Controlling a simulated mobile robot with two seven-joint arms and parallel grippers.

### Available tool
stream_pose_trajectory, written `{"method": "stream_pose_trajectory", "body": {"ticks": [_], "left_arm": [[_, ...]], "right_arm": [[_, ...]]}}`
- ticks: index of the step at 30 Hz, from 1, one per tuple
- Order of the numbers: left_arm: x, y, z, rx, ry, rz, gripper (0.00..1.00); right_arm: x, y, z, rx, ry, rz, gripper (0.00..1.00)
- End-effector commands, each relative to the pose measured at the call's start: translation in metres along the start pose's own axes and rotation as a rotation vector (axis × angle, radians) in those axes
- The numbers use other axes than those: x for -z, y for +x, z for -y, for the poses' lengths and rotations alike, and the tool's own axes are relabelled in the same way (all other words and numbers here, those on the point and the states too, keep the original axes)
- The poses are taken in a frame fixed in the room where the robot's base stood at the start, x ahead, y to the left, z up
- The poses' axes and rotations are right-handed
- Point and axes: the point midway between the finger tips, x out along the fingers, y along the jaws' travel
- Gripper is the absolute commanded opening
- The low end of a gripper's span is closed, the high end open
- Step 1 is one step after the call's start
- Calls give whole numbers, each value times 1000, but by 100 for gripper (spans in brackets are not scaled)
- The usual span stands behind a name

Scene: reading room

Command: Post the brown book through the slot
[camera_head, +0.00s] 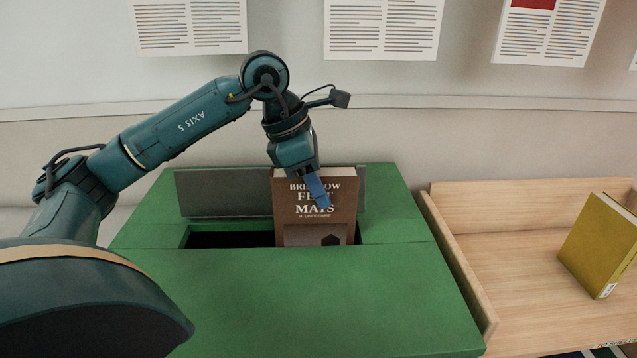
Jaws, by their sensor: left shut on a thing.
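The brown book (315,213) stands upright in the slot (225,240) of the green box (310,290). Its lower part is hidden inside the slot, and its upper part with the white title sticks out above the box top. It is at the right end of the slot; the left part of the slot is open and dark. A grey flap (222,193) stands raised behind the slot and the book. My left gripper (317,190) is shut on the book's upper part, with one blue finger across the front cover. My right gripper is not in view.
A wooden shelf unit (500,215) with a raised side edge stands right of the box. A yellow book (603,245) leans on it at the far right. Printed sheets (382,30) hang on the wall behind. The front of the box top is clear.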

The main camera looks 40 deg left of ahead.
Motion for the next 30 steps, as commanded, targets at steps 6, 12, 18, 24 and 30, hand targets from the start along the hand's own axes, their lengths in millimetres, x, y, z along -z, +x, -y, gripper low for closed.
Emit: {"method": "stream_pose_trajectory", "body": {"ticks": [6, 12, 18, 24, 30], "left_arm": [[-1, -2, 0, -3, 0, 4, 0], [0, -1, 0, -2, 0, 2, 49], [0, 0, 0, -1, 0, 1, 58], [0, -2, 0, 1, -1, -2, 58], [0, -32, -1, -3, -1, 2, 58]], "right_arm": [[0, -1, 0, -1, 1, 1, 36], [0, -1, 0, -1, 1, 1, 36], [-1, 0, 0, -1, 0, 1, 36], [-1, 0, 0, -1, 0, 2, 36], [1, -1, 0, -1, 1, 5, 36]]}}
